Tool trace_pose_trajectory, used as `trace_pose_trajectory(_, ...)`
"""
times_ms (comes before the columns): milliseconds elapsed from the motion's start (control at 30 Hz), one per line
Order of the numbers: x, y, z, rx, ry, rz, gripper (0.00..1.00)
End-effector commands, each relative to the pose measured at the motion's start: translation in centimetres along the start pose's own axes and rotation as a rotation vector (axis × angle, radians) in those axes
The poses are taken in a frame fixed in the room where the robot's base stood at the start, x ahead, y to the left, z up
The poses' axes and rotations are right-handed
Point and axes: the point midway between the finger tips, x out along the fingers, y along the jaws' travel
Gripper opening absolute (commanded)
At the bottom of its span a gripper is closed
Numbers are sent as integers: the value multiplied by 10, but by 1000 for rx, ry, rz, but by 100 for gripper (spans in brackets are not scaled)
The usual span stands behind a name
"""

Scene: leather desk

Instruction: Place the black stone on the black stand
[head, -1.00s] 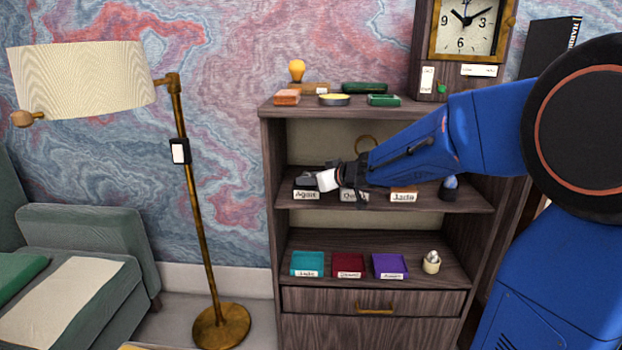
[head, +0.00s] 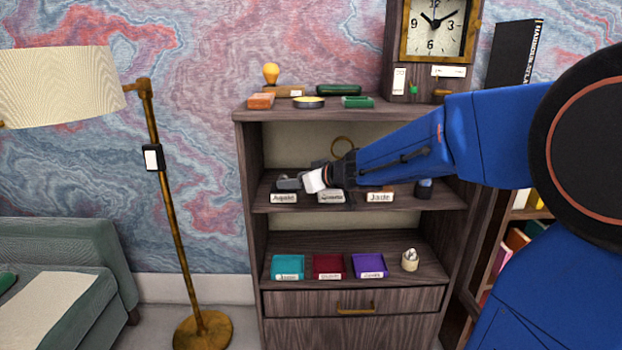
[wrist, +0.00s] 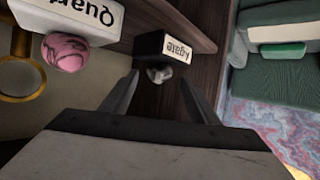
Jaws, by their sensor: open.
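The black stand labelled Agate (head: 284,198) is at the left end of the upper shelf; the wrist view also shows it (wrist: 150,44), its label upside down. A small grey-dark stone (wrist: 160,74) shows against the stand in the wrist view, between my fingertips. It seems to sit on the stand, but I cannot tell whether it fully rests there. My gripper (wrist: 158,90) is open, with one finger on either side of the stone and a gap visible on both sides.
The Jade stand (head: 380,197) and a dark blue object (head: 424,188) are farther right. Trays (head: 328,267) and a cream pot (head: 410,260) are below. The cabinet top (head: 345,110) is overhead.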

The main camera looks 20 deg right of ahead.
Motion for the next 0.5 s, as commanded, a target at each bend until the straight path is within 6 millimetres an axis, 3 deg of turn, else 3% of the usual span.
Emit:
trace_pose_trajectory(300,-54,1,-2,-1,3,4,55)
trace_pose_trajectory(500,-73,1,-1,0,3,4,55)
